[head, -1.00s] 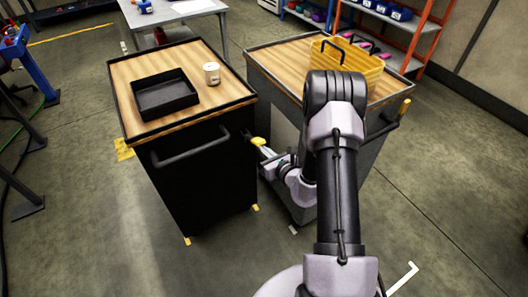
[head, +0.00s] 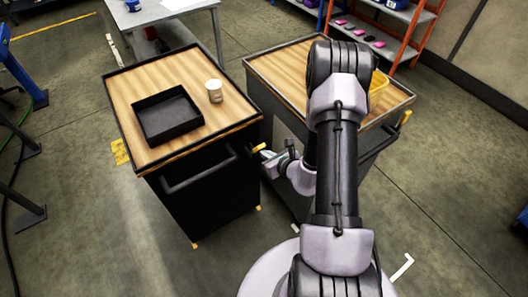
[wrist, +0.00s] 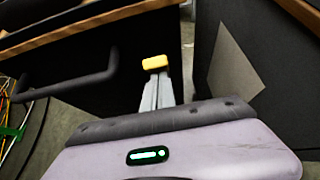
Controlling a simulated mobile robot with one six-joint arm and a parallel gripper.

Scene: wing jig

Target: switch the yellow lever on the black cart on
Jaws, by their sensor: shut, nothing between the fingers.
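The black cart (head: 205,195) stands at the left with a wood top and a dark push handle. Its yellow lever (head: 259,147) shows as a small yellow end at the cart's right side, by the gap between the carts. In the wrist view the yellow end (wrist: 155,62) sits just past my fingertips. My gripper (head: 270,154) is shut and empty, reaching in beside the black cart. Its fingers also show in the wrist view (wrist: 156,80), close together. I cannot tell whether they touch the lever. The lever's base is hidden.
A grey cart (head: 285,92) stands close on the right, with a yellow bin (head: 378,84) mostly behind my arm and another yellow lever (head: 406,117). A black tray (head: 168,115) and a cup (head: 214,91) sit on the black cart. The gap between the carts is narrow.

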